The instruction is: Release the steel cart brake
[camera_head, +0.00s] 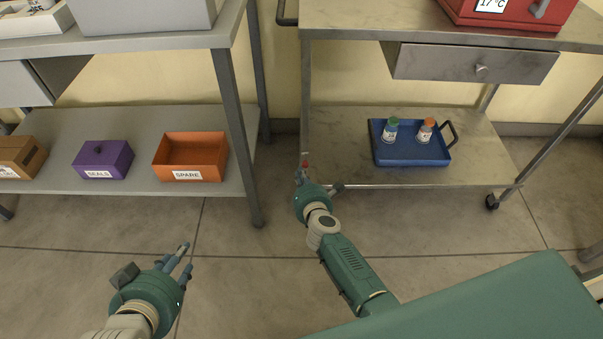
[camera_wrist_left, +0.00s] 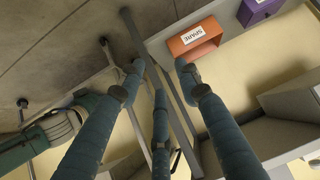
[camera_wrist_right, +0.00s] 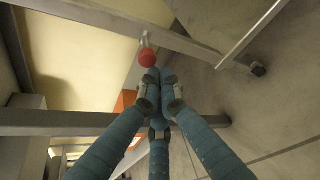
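The steel cart (camera_head: 457,118) stands at the right, with a small red knob (camera_head: 305,163) at the left front corner of its lower shelf. The red knob also shows in the right wrist view (camera_wrist_right: 148,58), on a short pale stem by the cart's frame. My right gripper (camera_head: 301,177) is at that corner. Its fingers (camera_wrist_right: 157,82) are drawn together, with nothing visible between them. The fingertips are just short of the knob; I cannot tell whether they touch it. My left gripper (camera_head: 182,259) is low at the left over the floor, fingers spread and empty.
The cart's lower shelf holds a blue tray (camera_head: 408,153) with two capped bottles. A red box (camera_head: 508,12) stands on its top. The left bench's lower shelf holds an orange SPARE bin (camera_head: 190,156) and a purple SEALS box (camera_head: 103,160). Floor (camera_head: 240,230) is clear between my arms.

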